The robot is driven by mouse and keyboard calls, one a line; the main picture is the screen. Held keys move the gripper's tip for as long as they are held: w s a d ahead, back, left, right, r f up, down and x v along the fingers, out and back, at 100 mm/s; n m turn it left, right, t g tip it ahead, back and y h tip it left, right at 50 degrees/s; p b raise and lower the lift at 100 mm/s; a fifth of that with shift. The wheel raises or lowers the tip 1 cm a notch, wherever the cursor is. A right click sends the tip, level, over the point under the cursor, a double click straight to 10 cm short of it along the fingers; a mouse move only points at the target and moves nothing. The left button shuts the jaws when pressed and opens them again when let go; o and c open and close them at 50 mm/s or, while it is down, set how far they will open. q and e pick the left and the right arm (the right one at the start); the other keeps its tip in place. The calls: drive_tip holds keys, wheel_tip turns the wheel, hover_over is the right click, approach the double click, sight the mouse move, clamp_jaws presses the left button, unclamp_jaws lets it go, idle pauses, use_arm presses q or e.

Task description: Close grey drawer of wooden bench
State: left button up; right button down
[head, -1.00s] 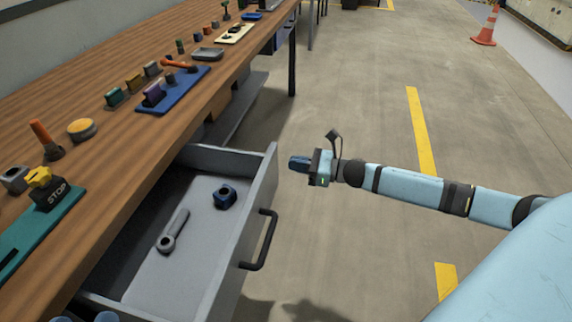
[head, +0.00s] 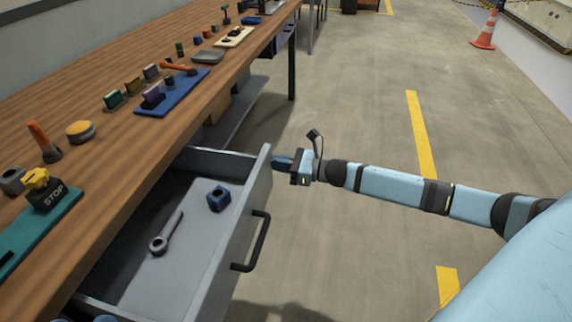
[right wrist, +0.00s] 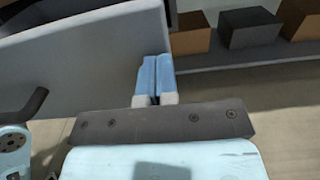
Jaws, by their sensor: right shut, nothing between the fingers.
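The grey drawer (head: 205,262) of the wooden bench (head: 150,75) is pulled well out, with its black handle (head: 262,240) on the front panel. A grey wrench (head: 168,232) and a dark blue nut-like block (head: 219,198) lie inside it. My right gripper (head: 281,162) is shut and empty, its blue fingers pointing left at the far end of the drawer front. In the right wrist view the shut fingers (right wrist: 155,78) overlap the end of the drawer front (right wrist: 95,55); I cannot tell whether they touch it. My left gripper is not in view.
The bench top carries a teal board with a yellow STOP button (head: 40,186), a blue mat (head: 172,96) and several small parts. Boxes (right wrist: 248,28) sit on a shelf below the bench. The floor to the right is clear, with a traffic cone (head: 486,30) far off.

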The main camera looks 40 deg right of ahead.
drive_tip(key=b, duration=0.2)
approach(193, 147)
drive_tip(key=w+f, duration=0.1)
drive_tip(key=f, duration=0.1)
drive_tip(key=shift+w+d+f, duration=0.25)
drive_tip(key=shift+w, duration=0.1)
drive_tip(key=b+x, duration=0.2)
drive_tip(key=x, duration=0.8)
drive_tip(key=shift+w+b, duration=0.15)
drive_tip(key=shift+b, duration=0.15)
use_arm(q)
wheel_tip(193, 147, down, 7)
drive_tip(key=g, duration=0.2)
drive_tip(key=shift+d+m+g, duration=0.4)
use_arm(e)
drive_tip(key=shift+r, duration=0.2)
drive_tip(key=shift+w+r, duration=0.1)
drive_tip(key=shift+r, duration=0.1)
